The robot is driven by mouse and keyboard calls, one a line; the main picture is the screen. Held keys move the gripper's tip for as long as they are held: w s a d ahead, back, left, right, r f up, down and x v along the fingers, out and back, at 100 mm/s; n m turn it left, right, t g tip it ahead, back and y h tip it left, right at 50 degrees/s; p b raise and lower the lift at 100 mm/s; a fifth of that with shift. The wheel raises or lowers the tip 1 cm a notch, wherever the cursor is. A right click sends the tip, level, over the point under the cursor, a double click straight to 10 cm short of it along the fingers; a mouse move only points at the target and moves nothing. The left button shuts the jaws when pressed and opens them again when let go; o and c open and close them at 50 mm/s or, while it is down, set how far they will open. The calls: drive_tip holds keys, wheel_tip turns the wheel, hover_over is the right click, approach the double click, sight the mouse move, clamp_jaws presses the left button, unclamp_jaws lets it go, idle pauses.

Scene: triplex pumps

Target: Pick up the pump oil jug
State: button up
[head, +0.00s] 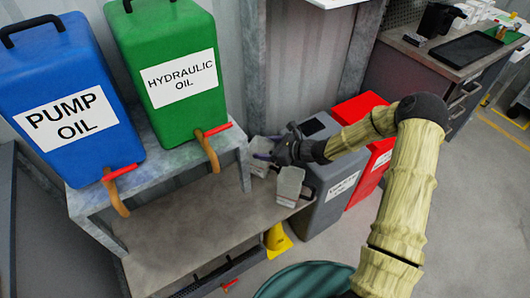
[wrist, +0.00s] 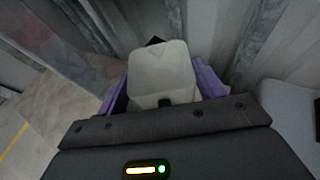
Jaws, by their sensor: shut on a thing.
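My gripper (head: 264,156) has purple fingers and is at the right end of the shelf below the oil tanks. It is shut on a whitish jug (head: 260,169), partly hidden behind the gripper and a second jug. In the wrist view, the pale jug (wrist: 162,72) is between the two purple fingers (wrist: 162,92). The second whitish jug (head: 289,184) stands just right of and nearer than the held one. I cannot read a label on either jug, so I cannot tell which is for pump oil. I cannot tell whether the held jug touches the shelf.
The blue PUMP OIL tank (head: 66,117) and green HYDRAULIC OIL tank (head: 181,84) stand on a raised rack (head: 160,165) above the shelf (head: 185,225). A grey bin (head: 330,190) and red bin (head: 368,163) stand right. A yellow cone (head: 277,241) is below.

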wheel_tip(320, 180, up, 10)
drive_tip(key=p, duration=0.1)
drive_tip(key=shift+f, duration=0.15)
idle(0.5)
